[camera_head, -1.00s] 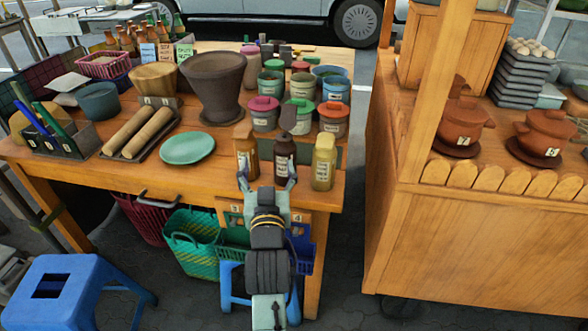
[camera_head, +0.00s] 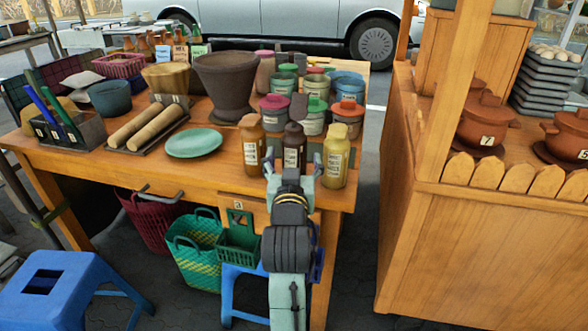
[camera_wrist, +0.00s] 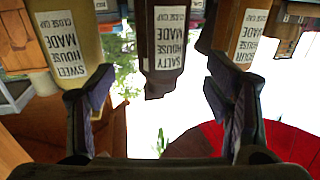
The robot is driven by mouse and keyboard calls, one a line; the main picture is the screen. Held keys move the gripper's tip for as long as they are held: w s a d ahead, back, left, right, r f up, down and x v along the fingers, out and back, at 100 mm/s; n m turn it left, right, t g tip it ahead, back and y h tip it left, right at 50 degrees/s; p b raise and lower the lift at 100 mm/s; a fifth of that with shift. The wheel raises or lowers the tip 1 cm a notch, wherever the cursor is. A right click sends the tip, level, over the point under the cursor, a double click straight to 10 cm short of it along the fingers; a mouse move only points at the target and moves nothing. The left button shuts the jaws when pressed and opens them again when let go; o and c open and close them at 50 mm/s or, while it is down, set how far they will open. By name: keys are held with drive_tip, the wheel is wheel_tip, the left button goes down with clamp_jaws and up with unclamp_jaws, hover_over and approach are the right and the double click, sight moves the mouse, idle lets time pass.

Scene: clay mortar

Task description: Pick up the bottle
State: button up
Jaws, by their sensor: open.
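Three labelled bottles stand in a row at the front right of the wooden table: an orange-brown bottle (camera_head: 252,146), a dark brown bottle (camera_head: 293,140) in the middle and a yellow bottle (camera_head: 335,158) on the right. My gripper (camera_head: 293,163) is open and empty at the table's front edge, in line with the dark bottle. The wrist view is upside down. There the dark bottle (camera_wrist: 166,40) is centred ahead between my open fingers (camera_wrist: 158,85), with the yellow bottle (camera_wrist: 65,40) left and the orange-brown bottle (camera_wrist: 238,32) right. The dark bottle's lower part is partly hidden in the head view.
Lidded jars (camera_head: 275,112) stand close behind the bottles. A green plate (camera_head: 194,143) and wooden rolls (camera_head: 150,122) lie to the left. Baskets (camera_head: 192,238) and a blue stool (camera_head: 62,290) are below. A wooden counter (camera_head: 470,250) stands right, beyond a gap.

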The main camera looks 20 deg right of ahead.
sight(294, 150)
drive_tip(key=shift+p+x, duration=0.7)
drive_tip(key=shift+x, duration=2.7)
drive_tip(key=shift+a+r, duration=0.1)
drive_tip(key=shift+a, duration=0.05)
drive_tip(key=shift+c, duration=0.4)
drive_tip(key=c, duration=1.3)
